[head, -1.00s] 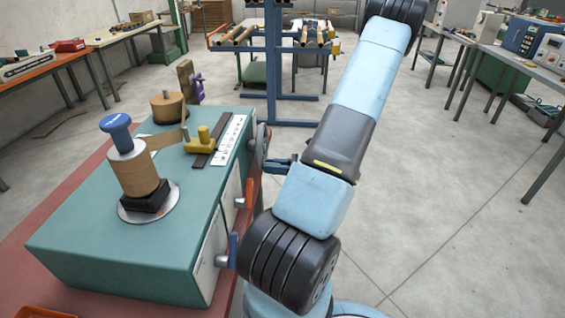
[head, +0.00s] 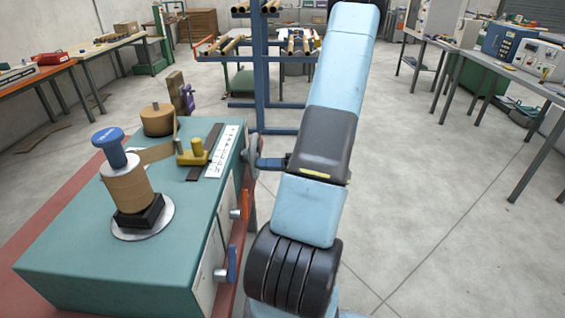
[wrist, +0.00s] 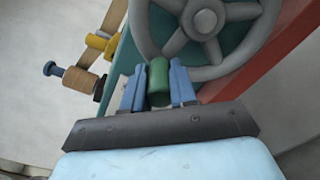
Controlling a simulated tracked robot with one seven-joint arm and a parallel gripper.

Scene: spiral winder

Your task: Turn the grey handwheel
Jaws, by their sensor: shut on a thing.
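The grey handwheel (wrist: 203,20) is a spoked wheel on the side of the teal winder machine (head: 75,245). In the head view the handwheel (head: 251,150) shows edge-on and is partly hidden by my gripper (head: 268,163). In the wrist view my gripper (wrist: 158,88) has its two blue fingers on either side of a green handle (wrist: 158,80) at the wheel's rim. The fingers are shut on this handle. Part of the wheel runs out of the wrist view at the top.
An orange-red lever (head: 238,212) and a blue lever (head: 231,262) stick out of the machine's side near my arm. A brown spool (head: 128,188) with a blue knob stands on top. A blue rack (head: 262,75) stands behind. The floor at right is clear.

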